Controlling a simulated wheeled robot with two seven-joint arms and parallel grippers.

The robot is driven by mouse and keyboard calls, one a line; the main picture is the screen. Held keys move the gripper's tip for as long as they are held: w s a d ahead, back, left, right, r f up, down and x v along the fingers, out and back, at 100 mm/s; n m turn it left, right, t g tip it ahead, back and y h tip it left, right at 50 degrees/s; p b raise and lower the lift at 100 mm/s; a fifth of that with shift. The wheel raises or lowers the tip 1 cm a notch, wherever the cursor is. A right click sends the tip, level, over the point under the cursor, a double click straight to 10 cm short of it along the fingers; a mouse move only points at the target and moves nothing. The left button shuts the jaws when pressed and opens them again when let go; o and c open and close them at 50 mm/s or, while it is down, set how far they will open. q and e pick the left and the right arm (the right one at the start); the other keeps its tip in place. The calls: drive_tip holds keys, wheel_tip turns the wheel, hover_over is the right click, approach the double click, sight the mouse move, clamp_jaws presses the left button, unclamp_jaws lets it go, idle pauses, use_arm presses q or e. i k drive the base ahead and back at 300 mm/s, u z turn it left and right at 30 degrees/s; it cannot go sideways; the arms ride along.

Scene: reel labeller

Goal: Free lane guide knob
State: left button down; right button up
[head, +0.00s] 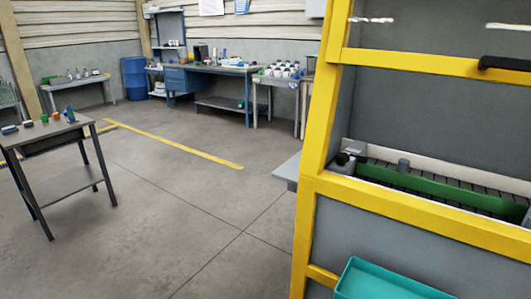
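The reel labeller (325,110) stands at the right with a thick yellow frame. Through its opening a long green rail (430,189), apparently the lane guide, runs over a dark slatted conveyor (455,178). A small dark knob-like part (342,158) sits on a grey block at the rail's left end. A short grey round post (403,166) stands behind the rail. I cannot tell which of these is the lane guide knob. Neither of my grippers is in view.
A teal tray (378,281) juts out low on the labeller's front. A black handle (505,63) is on the upper yellow bar. A small table (50,131) with small items stands left. A blue workbench (215,69) and blue barrel (134,78) are far back. The middle floor is clear.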

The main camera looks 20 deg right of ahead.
sight(341, 158)
drive_tip(key=u, duration=0.5)
drive_tip(key=i, duration=0.9)
drive_tip(key=z, duration=1.5)
